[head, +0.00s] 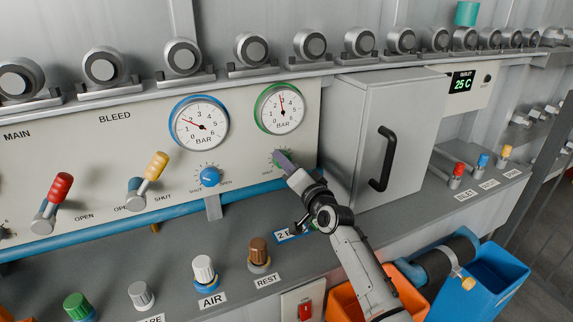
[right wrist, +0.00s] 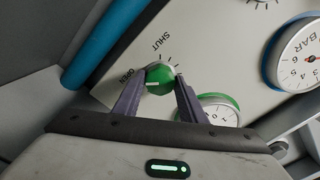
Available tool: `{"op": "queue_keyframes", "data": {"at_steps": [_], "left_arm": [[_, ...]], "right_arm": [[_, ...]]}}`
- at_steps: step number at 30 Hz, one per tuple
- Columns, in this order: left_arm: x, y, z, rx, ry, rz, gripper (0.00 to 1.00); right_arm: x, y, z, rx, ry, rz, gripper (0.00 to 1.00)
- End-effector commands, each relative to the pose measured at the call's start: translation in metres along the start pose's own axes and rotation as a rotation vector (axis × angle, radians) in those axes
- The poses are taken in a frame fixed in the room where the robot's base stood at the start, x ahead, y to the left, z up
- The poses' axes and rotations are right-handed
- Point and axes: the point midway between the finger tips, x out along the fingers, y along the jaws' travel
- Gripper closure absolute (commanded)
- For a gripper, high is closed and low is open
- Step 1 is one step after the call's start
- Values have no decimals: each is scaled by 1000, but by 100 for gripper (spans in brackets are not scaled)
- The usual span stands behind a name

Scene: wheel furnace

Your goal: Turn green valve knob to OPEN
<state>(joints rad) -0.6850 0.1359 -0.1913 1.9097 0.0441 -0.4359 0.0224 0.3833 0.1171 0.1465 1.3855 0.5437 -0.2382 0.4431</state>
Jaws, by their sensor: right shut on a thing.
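The green valve knob (right wrist: 160,78) is on the pale panel, between the SHUT and OPEN marks. A short white mark shows on its lower left side in the right wrist view, on the side towards the word OPEN. My right gripper (right wrist: 159,83) is shut on the knob, with one purple finger on each side of it. In the head view the right gripper (head: 279,158) reaches the panel under the green-rimmed gauge (head: 280,108) and hides most of the knob. My left gripper is not in view.
A blue knob (head: 210,176) under the blue-rimmed gauge (head: 199,124) lies left of my gripper. A grey cabinet (head: 350,130) with a black handle (head: 384,160) stands close on the right. Red (head: 60,187) and yellow (head: 156,166) levers stick out at left.

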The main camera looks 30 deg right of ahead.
Motion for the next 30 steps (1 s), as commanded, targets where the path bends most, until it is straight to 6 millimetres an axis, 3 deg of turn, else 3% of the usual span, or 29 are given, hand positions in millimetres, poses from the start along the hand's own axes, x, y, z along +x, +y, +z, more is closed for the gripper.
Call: {"op": "queue_keyframes", "data": {"at_steps": [21,22,24,30], "left_arm": [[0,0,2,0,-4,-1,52],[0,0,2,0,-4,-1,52],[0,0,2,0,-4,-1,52],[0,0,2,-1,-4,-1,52]], "right_arm": [[0,0,0,80,0,0,85],[0,0,0,80,0,0,59],[0,0,0,79,0,0,47],[0,0,0,77,0,0,45]]}}
